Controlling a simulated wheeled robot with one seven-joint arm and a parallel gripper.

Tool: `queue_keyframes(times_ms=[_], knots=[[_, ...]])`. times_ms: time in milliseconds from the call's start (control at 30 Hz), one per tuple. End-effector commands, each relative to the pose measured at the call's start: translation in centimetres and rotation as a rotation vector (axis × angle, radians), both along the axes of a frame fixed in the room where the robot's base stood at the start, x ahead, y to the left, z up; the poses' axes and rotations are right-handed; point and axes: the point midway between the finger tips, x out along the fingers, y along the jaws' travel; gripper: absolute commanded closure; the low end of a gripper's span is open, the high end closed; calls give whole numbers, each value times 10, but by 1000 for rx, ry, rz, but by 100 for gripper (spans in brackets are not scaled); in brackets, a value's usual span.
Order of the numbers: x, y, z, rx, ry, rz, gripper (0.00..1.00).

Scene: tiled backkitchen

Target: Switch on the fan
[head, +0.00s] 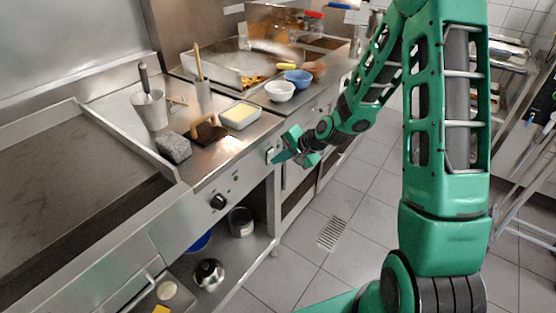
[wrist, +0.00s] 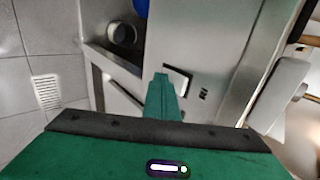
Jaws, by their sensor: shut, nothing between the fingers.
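A small pale switch plate with a dark frame (wrist: 177,80) is on the steel front panel in the wrist view. It also shows in the head view (head: 270,154) on the counter front, right beside my fingertips. My gripper (head: 282,157) is shut and empty, pointing at the panel by this switch. In the wrist view its green fingers (wrist: 162,92) overlap the edge of the switch and hide part of it. I cannot tell whether they touch it. No fan is seen in either view.
Above on the counter are a butter-coloured tray (head: 240,117), a white bowl (head: 280,92) and a blue bowl (head: 298,78). The shelf below holds pots (head: 240,221). The tiled floor with a drain (head: 331,233) is clear.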

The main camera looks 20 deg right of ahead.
Motion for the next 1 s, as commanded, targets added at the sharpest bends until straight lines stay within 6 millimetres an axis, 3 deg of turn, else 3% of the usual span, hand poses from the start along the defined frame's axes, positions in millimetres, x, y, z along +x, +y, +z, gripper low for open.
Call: queue_keyframes(times_ms=[600, 1000], knots=[[1, 0, 17, 1, -3, 1, 100], [-2, -1, 17, 1, -2, 1, 100]])
